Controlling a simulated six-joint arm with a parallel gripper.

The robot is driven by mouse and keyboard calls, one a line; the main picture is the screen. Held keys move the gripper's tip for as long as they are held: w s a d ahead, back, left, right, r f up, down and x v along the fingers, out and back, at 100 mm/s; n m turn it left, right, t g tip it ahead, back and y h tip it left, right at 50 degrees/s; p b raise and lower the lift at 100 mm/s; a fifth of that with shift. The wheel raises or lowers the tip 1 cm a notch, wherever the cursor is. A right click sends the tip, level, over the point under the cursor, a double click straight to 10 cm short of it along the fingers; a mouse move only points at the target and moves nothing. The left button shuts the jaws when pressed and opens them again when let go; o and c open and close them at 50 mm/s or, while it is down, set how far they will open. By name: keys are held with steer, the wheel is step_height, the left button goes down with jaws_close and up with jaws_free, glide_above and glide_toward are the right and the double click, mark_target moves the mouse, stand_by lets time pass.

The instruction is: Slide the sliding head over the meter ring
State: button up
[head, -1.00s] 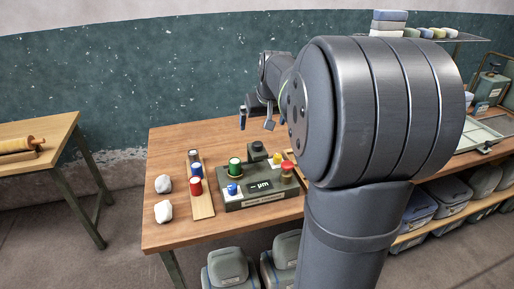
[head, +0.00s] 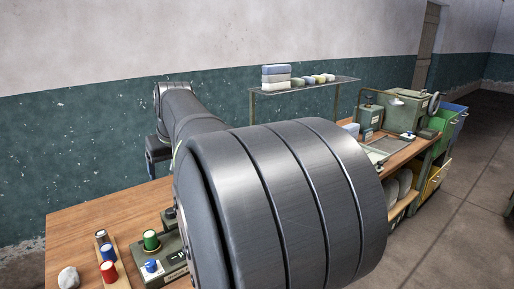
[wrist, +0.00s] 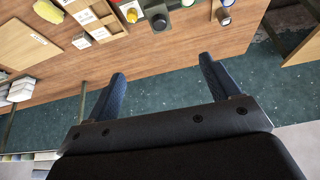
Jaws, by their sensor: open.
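The green-grey meter (head: 176,262) stands on the wooden bench, partly hidden by my arm in the head view. A green cylinder (head: 151,241) and a blue knob (head: 152,266) sit on its top. A dark block (head: 168,215) at its back edge may be the sliding head, but I cannot tell surely. The meter ring is not clear in either view; the green cylinder may hide it. My gripper (wrist: 163,68) is open and empty in the wrist view, its two blue-black fingers wide apart. The wrist view also shows a dark part (wrist: 159,19) beyond the fingers, on the bench.
A wooden strip (head: 121,277) holds a red cylinder (head: 108,272) and other cylinders, left of the meter. A pale stone (head: 69,278) lies at the left. The back left of the bench (head: 85,212) is bare.

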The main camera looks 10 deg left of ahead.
mark_target(171, 210)
steer(key=shift+w, duration=0.1)
steer(key=c, duration=0.4)
steer(key=w+f+n+g, duration=0.4)
steer(key=w+f+n, duration=0.1)
steer(key=w+n, duration=0.4)
steer(key=shift+c, duration=0.2)
steer(key=shift+y, duration=0.5)
steer(key=x, duration=1.7)
steer(key=shift+a, duration=0.3)
